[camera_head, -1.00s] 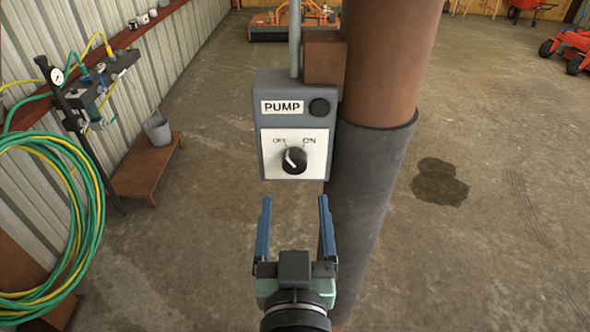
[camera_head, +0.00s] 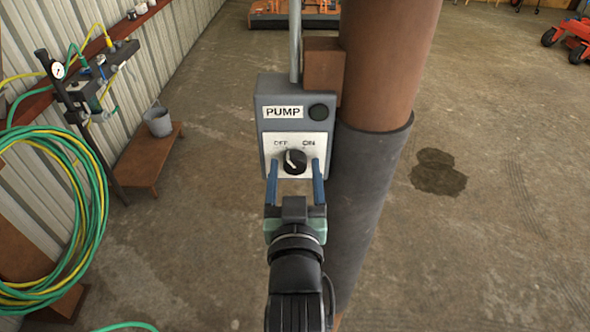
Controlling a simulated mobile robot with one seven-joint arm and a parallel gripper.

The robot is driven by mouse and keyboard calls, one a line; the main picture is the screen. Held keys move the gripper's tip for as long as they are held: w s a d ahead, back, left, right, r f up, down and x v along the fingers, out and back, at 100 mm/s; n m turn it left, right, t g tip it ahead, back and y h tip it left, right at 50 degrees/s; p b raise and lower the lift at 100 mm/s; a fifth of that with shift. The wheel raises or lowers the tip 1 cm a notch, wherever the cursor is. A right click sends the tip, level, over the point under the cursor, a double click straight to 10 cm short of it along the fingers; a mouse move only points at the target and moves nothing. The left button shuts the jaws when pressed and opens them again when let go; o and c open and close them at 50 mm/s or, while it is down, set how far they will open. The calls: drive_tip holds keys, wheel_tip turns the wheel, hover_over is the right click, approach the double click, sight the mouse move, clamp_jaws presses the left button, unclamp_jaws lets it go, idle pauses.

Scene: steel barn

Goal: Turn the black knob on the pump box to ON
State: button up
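The grey pump box (camera_head: 265,135) is fixed beside a brown post. It bears a PUMP label (camera_head: 283,112) and a dark round light or button (camera_head: 319,112). Its white plate (camera_head: 296,140) is marked OFF at left and ON at right. The black knob (camera_head: 295,162) sits below the marks, and its white pointer line leans up and left toward OFF. My gripper (camera_head: 294,172) has its two blue fingers spread, one on each side of the knob. The fingertips overlap the lower plate; whether they touch the knob cannot be told.
The post's dark sleeve (camera_head: 368,190) stands close to the right of my gripper. At left are a hose coil (camera_head: 85,210), a valve rack, a small brown bench (camera_head: 150,168) and a bucket (camera_head: 158,122). The floor right of the post is open, with a dark stain (camera_head: 438,175).

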clamp_jaws()
drive_tip(key=shift+m, duration=0.3)
drive_tip(key=shift+f+m+b, duration=0.1)
drive_tip(key=shift+m+b, duration=0.55)
drive_tip(key=shift+m, duration=0.35)
drive_tip(key=m+b, duration=0.1)
drive_tip(key=m, duration=0.3)
drive_tip(key=m+b, duration=0.2)
drive_tip(key=m, duration=0.5)
drive_tip(key=shift+d, duration=0.1)
drive_tip(key=shift+m, duration=0.3)
drive_tip(key=shift+o, duration=1.3)
unclamp_jaws()
